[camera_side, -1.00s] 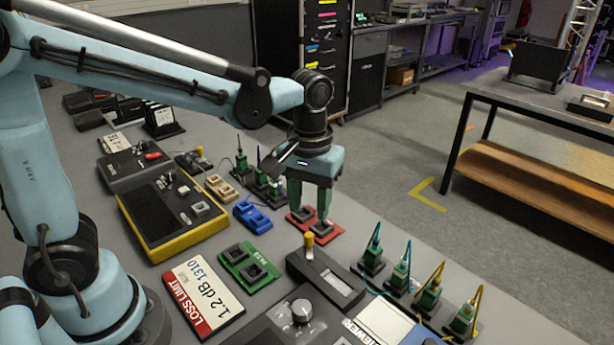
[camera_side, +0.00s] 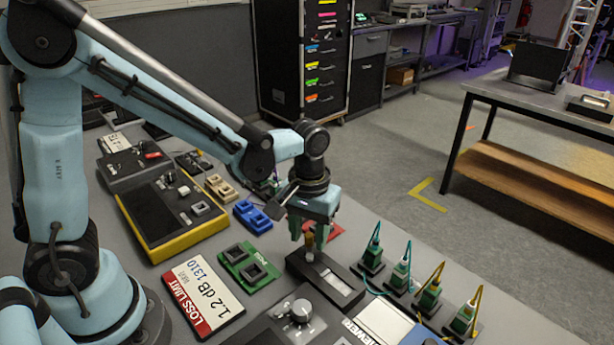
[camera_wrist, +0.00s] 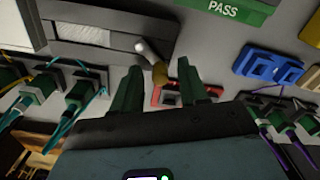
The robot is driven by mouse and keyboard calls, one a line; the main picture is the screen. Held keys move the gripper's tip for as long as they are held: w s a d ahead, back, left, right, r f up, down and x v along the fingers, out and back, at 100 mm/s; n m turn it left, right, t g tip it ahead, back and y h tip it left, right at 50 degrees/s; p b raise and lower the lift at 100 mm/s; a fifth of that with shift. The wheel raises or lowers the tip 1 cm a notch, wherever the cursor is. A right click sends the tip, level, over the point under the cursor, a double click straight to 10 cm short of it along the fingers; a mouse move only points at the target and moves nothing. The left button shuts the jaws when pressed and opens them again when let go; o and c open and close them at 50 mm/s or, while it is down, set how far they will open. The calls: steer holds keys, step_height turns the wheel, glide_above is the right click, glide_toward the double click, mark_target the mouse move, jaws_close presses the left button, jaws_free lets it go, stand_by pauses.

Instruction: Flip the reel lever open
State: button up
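The reel is a dark box (camera_side: 337,285) with a pale window in its top, lying on the bench in the side view. Its lever (camera_side: 310,247) has a tan-yellow knob and stands up at the box's far left end. In the wrist view the lever (camera_wrist: 151,55) shows a pale shaft and a yellowish knob, beside the reel body (camera_wrist: 75,31). My gripper (camera_side: 309,236) is over that end of the reel. Its green fingers are apart in the wrist view (camera_wrist: 161,83), with the knob showing between them and gaps on both sides. Contact with the knob cannot be told.
A red block plate (camera_side: 335,231) lies just behind my gripper. Green (camera_side: 248,266) and blue (camera_side: 251,216) block plates lie to the left. Several green connectors with cables (camera_side: 401,274) stand to the right. A LOSS LIMIT card (camera_side: 203,295) and a knob unit (camera_side: 300,312) are nearer the front.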

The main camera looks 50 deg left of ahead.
jaws_close()
steer(key=shift+w+d+m, duration=0.15)
steer(key=shift+m, duration=0.65)
steer(key=shift+w+d+m, duration=0.15)
steer(key=shift+m, duration=0.65)
steer(key=shift+o, duration=0.3)
jaws_free()
steer(key=shift+r, duration=0.15)
step_height(320, 180, up, 12)
